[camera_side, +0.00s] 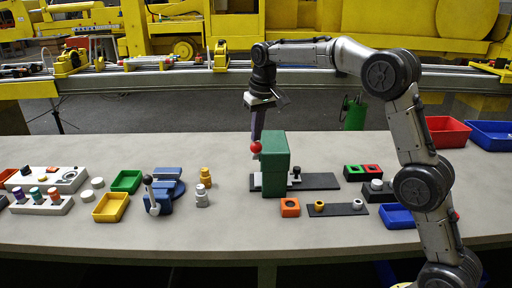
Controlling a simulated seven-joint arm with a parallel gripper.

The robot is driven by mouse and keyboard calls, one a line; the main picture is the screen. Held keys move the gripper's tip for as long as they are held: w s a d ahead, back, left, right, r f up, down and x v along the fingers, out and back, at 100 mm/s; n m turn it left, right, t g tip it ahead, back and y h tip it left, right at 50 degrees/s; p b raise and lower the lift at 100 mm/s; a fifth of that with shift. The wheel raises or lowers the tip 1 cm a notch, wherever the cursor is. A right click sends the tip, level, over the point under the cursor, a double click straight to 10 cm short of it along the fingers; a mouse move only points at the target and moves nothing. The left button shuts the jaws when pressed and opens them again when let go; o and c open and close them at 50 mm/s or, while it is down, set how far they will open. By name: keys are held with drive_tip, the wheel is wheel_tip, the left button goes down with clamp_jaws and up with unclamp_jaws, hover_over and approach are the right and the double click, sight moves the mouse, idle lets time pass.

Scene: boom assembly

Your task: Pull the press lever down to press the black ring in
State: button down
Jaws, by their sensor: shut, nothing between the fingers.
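The green press (275,165) stands upright near the middle of the table on a dark base plate (322,181). A red ball knob (256,147), which looks like the end of the press lever, is at the upper left of the green body. The rest of the lever is hard to make out. My gripper (255,138) points down, shut and empty, with its tips just above or at the red knob. I cannot tell whether they touch. A small dark part (297,171) sits right of the press; I cannot make out the black ring for certain.
An orange block (290,207) and a dark strip with two round pieces (338,210) lie in front of the press. A blue device with a black-knobbed lever (158,196) stands to the left. Bins (398,217) lie to the right. The back of the table left of the press is clear.

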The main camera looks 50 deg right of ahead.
sight(257, 147)
drive_tip(key=shift+f, duration=0.55)
drive_tip(key=shift+s+a+f, duration=0.25)
drive_tip(key=shift+f, duration=0.25)
drive_tip(key=shift+s+a+f, duration=0.2)
drive_tip(key=shift+s+f, duration=0.05)
drive_tip(key=shift+f, duration=0.3)
drive_tip(key=shift+s+a+f, duration=0.2)
drive_tip(key=shift+f, duration=0.2)
drive_tip(key=shift+s+a+f, duration=0.15)
drive_tip(key=shift+f, duration=0.2)
drive_tip(key=shift+s+a+f, duration=0.15)
drive_tip(key=shift+a+f, duration=0.05)
drive_tip(key=shift+f, duration=0.8)
